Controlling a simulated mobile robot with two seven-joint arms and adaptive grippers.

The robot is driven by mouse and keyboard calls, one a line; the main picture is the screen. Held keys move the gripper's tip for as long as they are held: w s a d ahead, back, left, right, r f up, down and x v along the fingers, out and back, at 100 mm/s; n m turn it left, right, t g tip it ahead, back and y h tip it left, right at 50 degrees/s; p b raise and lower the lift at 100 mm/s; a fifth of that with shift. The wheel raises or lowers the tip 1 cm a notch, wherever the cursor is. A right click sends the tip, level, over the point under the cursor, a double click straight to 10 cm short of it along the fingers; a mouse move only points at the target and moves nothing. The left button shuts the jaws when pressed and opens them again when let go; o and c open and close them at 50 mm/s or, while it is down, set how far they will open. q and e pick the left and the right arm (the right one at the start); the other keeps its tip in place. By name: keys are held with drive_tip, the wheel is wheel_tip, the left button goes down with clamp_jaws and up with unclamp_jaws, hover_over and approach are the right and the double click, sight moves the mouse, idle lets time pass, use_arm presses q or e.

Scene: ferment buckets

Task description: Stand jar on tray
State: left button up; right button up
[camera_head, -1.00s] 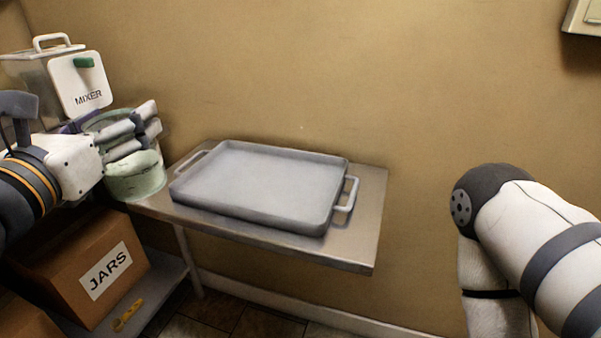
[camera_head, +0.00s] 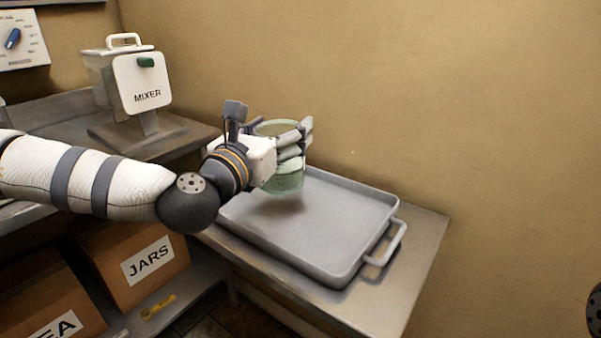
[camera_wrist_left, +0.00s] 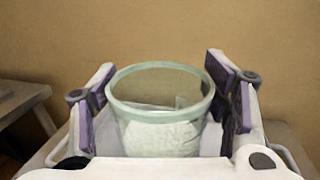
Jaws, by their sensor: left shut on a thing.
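The jar (camera_head: 287,182) is pale green glass with white stuff inside. It is upright in my left gripper (camera_head: 290,150), whose fingers are closed around its sides. In the left wrist view the jar (camera_wrist_left: 160,120) stands between the two finger pads, its open rim facing up. The grey metal tray (camera_head: 335,232) lies on a metal table. The jar is over the tray's far left part, with a shadow on the tray floor below it; the exact gap is hard to tell.
A mixer (camera_head: 142,85) stands on the counter at left. Cardboard boxes, one labelled JARS (camera_head: 140,262), sit on a lower shelf beside a yellow tool (camera_head: 158,307). The rest of the tray is empty. The table (camera_head: 425,245) has bare room right of the tray.

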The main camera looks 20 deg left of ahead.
sight(278, 183)
use_arm(q)
drive_tip(key=w+f, duration=0.1)
drive_tip(key=w+d+f, duration=0.1)
drive_tip(key=f, duration=0.1)
drive_tip(key=w+f, duration=0.1)
drive_tip(key=shift+w+d+f+b, duration=0.15)
drive_tip(key=shift+d+f+b, duration=0.2)
drive_tip(key=shift+f, duration=0.05)
drive_tip(key=shift+w+f, duration=0.15)
drive_tip(key=shift+f, duration=1.6)
drive_tip(key=o, duration=1.9)
drive_tip(key=shift+o, duration=0.2)
use_arm(e)
drive_tip(key=shift+s+f+g, duration=0.4)
drive_tip(key=shift+s+f, duration=0.55)
use_arm(q)
drive_tip(key=shift+s+r, duration=0.2)
drive_tip(key=shift+s, duration=0.05)
drive_tip(key=s, duration=0.4)
drive_tip(key=s+a, duration=0.1)
drive_tip(key=s, duration=0.6)
drive_tip(key=shift+s+a+f, duration=0.2)
drive_tip(key=shift+s+f, duration=0.05)
drive_tip(key=shift+s, duration=0.05)
use_arm(e)
drive_tip(key=shift+w+r, duration=0.15)
drive_tip(key=shift+r, duration=0.05)
